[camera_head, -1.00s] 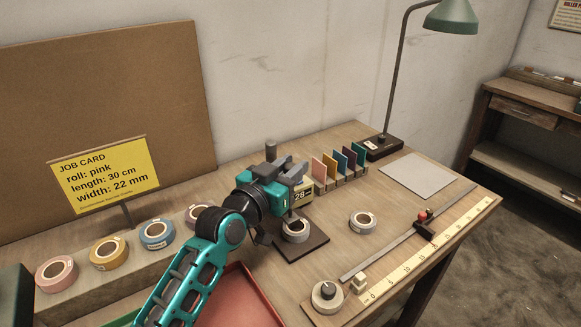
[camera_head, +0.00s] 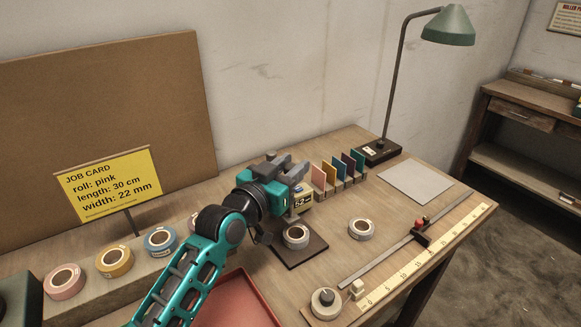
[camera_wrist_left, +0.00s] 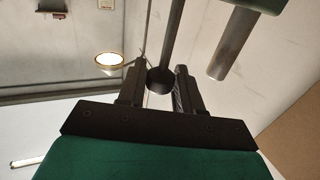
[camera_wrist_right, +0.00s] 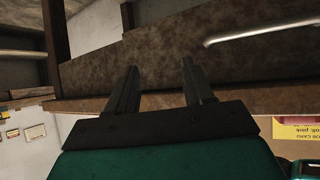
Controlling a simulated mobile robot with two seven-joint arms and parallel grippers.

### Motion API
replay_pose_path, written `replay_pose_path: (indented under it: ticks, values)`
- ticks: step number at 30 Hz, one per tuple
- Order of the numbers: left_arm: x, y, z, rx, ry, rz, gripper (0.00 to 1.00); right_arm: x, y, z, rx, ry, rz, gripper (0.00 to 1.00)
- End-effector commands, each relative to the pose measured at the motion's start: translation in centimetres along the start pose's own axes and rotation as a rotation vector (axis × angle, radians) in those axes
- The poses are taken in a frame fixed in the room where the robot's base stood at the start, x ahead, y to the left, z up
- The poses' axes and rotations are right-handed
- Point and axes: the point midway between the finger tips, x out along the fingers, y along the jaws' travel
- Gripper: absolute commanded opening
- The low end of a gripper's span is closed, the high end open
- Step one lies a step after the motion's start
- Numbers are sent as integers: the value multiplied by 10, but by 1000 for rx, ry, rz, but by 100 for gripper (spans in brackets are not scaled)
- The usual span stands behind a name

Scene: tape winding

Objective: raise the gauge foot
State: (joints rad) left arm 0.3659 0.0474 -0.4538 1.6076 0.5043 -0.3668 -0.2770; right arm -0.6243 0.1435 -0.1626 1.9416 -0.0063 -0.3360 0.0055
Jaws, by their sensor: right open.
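The gauge stands on a dark base plate (camera_head: 316,247). Its small yellow display (camera_head: 303,201) appears to read 52, and its body is mostly hidden behind my left gripper (camera_head: 294,170). In the left wrist view, my left gripper's fingers (camera_wrist_left: 159,86) sit close on both sides of a dark round knob (camera_wrist_left: 160,79) below a thin rod, and seem shut on it. A white tape roll (camera_head: 296,238) lies on the base plate. The foot itself is hidden or too small to make out. My right gripper (camera_wrist_right: 162,82) is open and empty, outside the head view.
Several tape rolls, including a pink one (camera_head: 65,281), stand on a wooden step at left. Coloured cards (camera_head: 340,172) stand behind the gauge. Another roll (camera_head: 361,229), a ruler (camera_head: 435,263) and a lamp (camera_head: 448,27) are to the right. A red tray (camera_head: 245,302) is in front.

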Motion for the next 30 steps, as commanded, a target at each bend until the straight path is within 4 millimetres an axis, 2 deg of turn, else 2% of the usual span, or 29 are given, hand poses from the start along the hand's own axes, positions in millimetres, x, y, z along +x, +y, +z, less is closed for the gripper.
replay_pose_path:
  ticks: [1, 5, 12, 16, 20, 30]
  values:
    - [1, -1, -12, 0, 27, -2, 39, 0, 0, 0, 0, -1, 0, 52]
    - [1, 0, -10, 0, 22, -2, 50, 0, 0, 0, 1, -1, 0, 52]
    - [0, 0, -6, 0, 14, -1, 50, -1, 0, 1, 1, -3, 0, 52]
    - [-8, -1, -5, 0, 12, -1, 50, -1, 0, 1, 1, -3, 0, 52]
    - [-27, 0, -4, 1, 11, -1, 50, -1, 0, 0, 1, -3, 0, 52]
    - [-95, -1, -4, 2, 13, -2, 50, -1, -1, 1, 2, -3, 0, 52]
